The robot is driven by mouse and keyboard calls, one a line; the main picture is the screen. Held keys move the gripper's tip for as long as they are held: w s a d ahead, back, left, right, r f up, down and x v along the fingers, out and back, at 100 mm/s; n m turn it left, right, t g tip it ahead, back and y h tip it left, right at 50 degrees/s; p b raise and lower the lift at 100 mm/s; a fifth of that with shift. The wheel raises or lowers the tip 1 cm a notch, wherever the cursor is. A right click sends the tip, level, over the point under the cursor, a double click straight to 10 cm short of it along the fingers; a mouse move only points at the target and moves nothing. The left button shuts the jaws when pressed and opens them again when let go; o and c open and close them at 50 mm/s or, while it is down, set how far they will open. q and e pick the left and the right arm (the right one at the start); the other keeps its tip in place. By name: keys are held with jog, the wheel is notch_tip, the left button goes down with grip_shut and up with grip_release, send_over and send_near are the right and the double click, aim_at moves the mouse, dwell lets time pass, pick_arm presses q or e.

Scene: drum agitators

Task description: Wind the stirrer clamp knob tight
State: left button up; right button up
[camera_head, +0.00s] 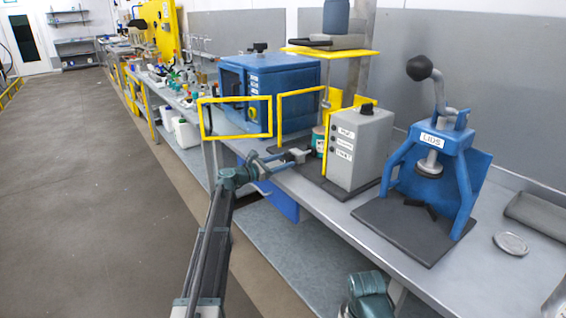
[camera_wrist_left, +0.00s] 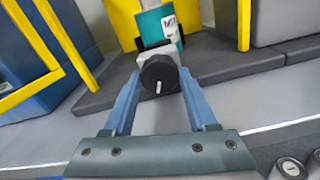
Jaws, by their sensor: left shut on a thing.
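The stirrer clamp knob (camera_wrist_left: 159,75) is black and round with a short white mark on its face. It sits on a light grey block in front of a teal can (camera_wrist_left: 158,24) with a white label. My left gripper (camera_wrist_left: 161,84) is shut on the knob, one blue finger on each side. In the head view my left gripper (camera_head: 283,160) reaches over the bench edge towards the teal can (camera_head: 319,142), and the knob is too small to make out there. My right gripper's fingers are not seen.
A grey control box (camera_head: 358,148) stands right of the can, with yellow guard frames (camera_head: 236,135) and a blue cabinet (camera_head: 280,75) to the left. A blue press (camera_head: 442,140) stands further right on a dark plate. The floor left of the bench is clear.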

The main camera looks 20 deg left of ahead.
pick_arm(q)
jog(key=m, duration=1.2)
jog(key=shift+m, duration=0.4)
jog(key=m, duration=0.6)
jog(key=shift+r, duration=0.1)
jog(key=m, duration=0.6)
jog(key=shift+s+m, duration=0.1)
jog(key=shift+m, duration=0.3)
jog(key=o, duration=1.4)
jog(key=shift+c, duration=0.2)
jog(key=shift+a, duration=0.1)
